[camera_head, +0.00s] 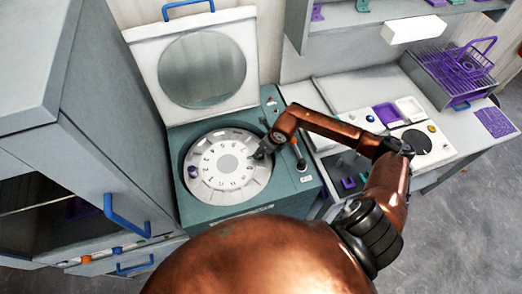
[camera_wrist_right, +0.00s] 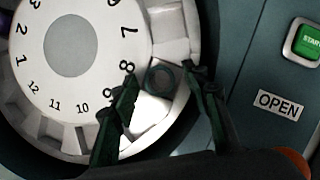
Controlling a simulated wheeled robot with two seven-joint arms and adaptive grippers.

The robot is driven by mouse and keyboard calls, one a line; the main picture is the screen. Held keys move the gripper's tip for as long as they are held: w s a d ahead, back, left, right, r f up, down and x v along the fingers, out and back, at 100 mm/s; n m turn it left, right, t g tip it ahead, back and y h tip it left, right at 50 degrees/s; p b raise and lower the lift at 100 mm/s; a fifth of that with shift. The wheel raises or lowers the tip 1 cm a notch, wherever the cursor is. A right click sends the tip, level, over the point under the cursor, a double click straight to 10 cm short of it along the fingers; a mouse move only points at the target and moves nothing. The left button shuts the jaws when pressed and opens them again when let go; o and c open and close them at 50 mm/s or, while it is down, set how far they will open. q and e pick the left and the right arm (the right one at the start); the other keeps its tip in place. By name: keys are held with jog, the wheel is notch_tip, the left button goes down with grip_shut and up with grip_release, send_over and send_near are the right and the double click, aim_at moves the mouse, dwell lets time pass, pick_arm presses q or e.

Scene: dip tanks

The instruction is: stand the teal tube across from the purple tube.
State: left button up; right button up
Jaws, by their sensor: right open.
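The round white rotor (camera_head: 228,160) has numbered places around its hub and sits in the teal-grey machine. The purple tube (camera_head: 193,171) stands in the rotor's left side; a sliver of purple shows at the left edge of the wrist view, beside number 2. The teal tube (camera_wrist_right: 160,79) shows end-on as a dark teal ring at the rotor's rim beside number 8, across the hub from number 2. My right gripper (camera_wrist_right: 160,68) is open, with one finger on each side of the teal tube. How deep the tube sits is hidden. My left gripper is out of view.
The machine's lid (camera_head: 203,68) stands open behind the rotor. A green start button (camera_wrist_right: 308,40) and an OPEN label (camera_wrist_right: 279,104) are right of the rotor. A grey cabinet (camera_head: 110,120) closes off the left.

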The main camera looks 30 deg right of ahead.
jog(key=b+v, duration=0.1)
jog(key=v, duration=1)
jog(key=shift+r, duration=0.15)
jog(key=shift+s, duration=0.1)
jog(key=shift+c, duration=0.3)
dwell(0.5)
